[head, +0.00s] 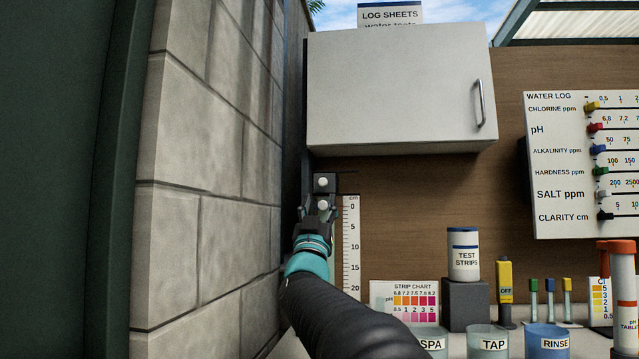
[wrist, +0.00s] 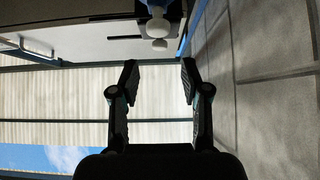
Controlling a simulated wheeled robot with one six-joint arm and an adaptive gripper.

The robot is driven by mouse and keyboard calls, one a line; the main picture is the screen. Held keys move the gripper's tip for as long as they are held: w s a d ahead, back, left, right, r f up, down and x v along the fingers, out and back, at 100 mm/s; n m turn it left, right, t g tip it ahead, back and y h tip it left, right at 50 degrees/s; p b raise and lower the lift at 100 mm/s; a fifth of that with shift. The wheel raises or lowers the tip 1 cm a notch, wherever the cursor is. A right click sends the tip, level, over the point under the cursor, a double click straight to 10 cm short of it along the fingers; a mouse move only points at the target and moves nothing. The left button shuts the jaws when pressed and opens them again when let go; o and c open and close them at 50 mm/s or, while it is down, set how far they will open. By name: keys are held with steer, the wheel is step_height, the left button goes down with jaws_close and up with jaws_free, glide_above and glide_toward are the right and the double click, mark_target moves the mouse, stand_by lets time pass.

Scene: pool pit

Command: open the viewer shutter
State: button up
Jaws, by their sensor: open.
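A dark grey fitting with two white round knobs (head: 323,182) is at the left end of the brown back board, beside a vertical cm scale (head: 350,245). It may be the viewer with its shutter; I cannot tell which part is the shutter. The knobs also show at the top of the wrist view (wrist: 157,28). My gripper (head: 313,215) is just below and in front of the fitting, close to the lower knob. In the wrist view my gripper (wrist: 160,68) is open, with nothing between its fingers. My arm and gripper hide the area below the fitting.
A block wall (head: 215,160) stands close on the left. A white cabinet (head: 400,90) hangs above the fitting. A strip chart (head: 405,300), test strips tub (head: 463,256), and cups labelled TAP (head: 487,343) and RINSE (head: 547,342) stand to the right.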

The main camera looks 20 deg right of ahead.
mark_target(322, 184)
steer(key=p+x, duration=0.1)
steer(key=x, duration=0.5)
steer(key=shift+p, duration=0.35)
jaws_close()
